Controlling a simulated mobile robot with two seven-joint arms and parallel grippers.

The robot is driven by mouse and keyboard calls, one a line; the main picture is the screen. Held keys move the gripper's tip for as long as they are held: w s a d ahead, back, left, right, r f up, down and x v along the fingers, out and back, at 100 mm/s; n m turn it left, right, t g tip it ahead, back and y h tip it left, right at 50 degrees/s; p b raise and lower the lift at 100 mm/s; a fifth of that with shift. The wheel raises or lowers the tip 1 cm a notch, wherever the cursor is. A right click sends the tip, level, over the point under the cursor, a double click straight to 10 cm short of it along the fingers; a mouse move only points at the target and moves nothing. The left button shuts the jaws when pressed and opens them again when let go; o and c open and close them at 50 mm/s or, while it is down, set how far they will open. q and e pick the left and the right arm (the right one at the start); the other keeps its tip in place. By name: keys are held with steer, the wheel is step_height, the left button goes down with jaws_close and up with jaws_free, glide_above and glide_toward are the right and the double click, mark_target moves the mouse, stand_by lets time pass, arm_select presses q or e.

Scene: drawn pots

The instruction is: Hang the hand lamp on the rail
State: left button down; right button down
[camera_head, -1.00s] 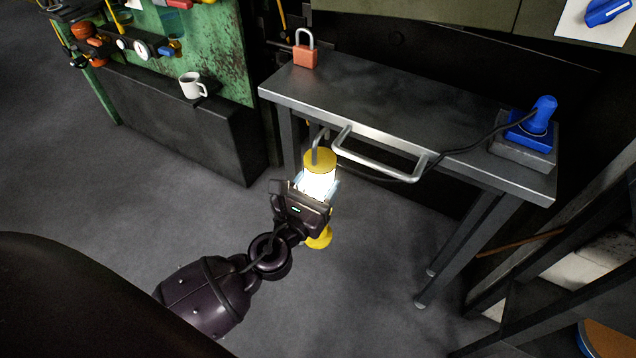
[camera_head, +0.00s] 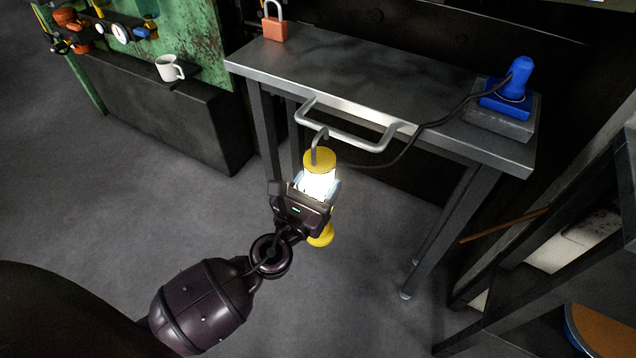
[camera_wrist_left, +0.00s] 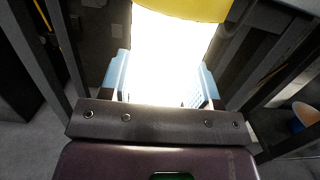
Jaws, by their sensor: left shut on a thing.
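The hand lamp (camera_head: 319,161) has yellow ends, a glowing white middle and a grey hook (camera_head: 316,140) on top. My left gripper (camera_head: 318,188) is shut on its glowing middle and holds it roughly upright in front of the table. In the left wrist view the lamp's bright body (camera_wrist_left: 170,55) fills the space between the pale blue fingers. The rail (camera_head: 350,136) is a grey bar on the table's front edge. The hook's top appears close to the rail's lower left part in the head view; whether they touch I cannot tell. My right gripper is not in view.
The metal table (camera_head: 375,85) carries a red padlock (camera_head: 274,27) and a blue plug (camera_head: 516,82) on a grey block. A dark cable runs from the plug past the rail towards the lamp. A white mug (camera_head: 169,69) stands on a dark cabinet at left. Shelving stands at right.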

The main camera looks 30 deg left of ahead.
arm_select(q)
steer(key=shift+w+r, duration=0.15)
steer(key=shift+w, duration=0.65)
steer(key=shift+w+d+f+b, duration=0.1)
steer(key=shift+w+f+b, duration=0.45)
steer(key=shift+w, duration=0.5)
steer(key=shift+w+f+b, duration=0.3)
steer(key=shift+w+f, duration=0.45)
steer(key=shift+w, duration=0.25)
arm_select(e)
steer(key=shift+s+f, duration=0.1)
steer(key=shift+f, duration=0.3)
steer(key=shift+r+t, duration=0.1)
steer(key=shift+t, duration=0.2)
